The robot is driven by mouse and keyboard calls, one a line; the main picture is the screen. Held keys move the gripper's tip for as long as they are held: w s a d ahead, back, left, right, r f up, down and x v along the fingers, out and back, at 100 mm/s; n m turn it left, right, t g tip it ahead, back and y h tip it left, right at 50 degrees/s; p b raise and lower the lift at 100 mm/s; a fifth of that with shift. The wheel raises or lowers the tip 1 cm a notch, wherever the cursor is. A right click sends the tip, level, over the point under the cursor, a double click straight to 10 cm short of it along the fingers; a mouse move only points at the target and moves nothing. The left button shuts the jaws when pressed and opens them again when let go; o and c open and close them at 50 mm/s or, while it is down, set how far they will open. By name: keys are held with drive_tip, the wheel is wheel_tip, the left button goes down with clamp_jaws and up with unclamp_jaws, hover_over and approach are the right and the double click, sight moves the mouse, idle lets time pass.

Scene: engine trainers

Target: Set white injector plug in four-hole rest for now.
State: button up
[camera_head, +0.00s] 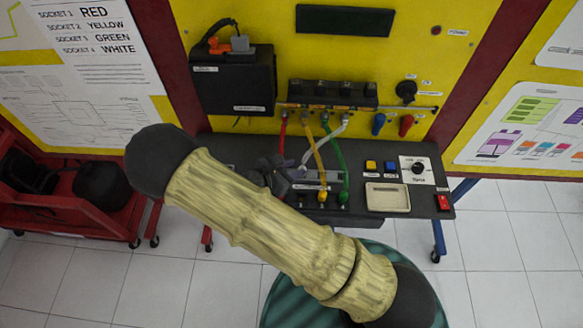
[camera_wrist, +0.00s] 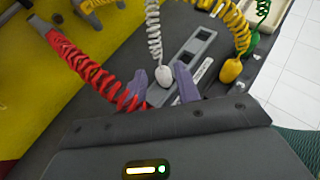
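In the wrist view the white injector plug (camera_wrist: 163,76), on a white coiled cord, stands at the near end of the grey four-hole rest (camera_wrist: 208,37). My gripper (camera_wrist: 160,84) has its two purple fingers apart, one on either side of the white plug, with a gap showing on the left. I cannot tell how deep the plug sits in a hole. In the head view my gripper (camera_head: 283,172) is over the bench left of the rest (camera_head: 326,176), and my forearm hides part of the bench. The white plug is not clear there.
The yellow plug (camera_wrist: 231,70) and green plug (camera_wrist: 252,43) stand right of the rest. A beige tray (camera_head: 388,197), buttons (camera_head: 380,166) and a dial (camera_head: 418,168) lie on the bench's right.

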wheel_tip(320, 180, up, 3)
drive_tip(key=shift+d+r+p, duration=0.1)
drive_tip(key=shift+p, duration=0.85)
drive_tip(key=o, duration=0.6)
drive_tip(key=b+v, duration=0.4)
drive_tip(key=v, duration=1.3)
drive_tip(key=shift+s+r, duration=0.1)
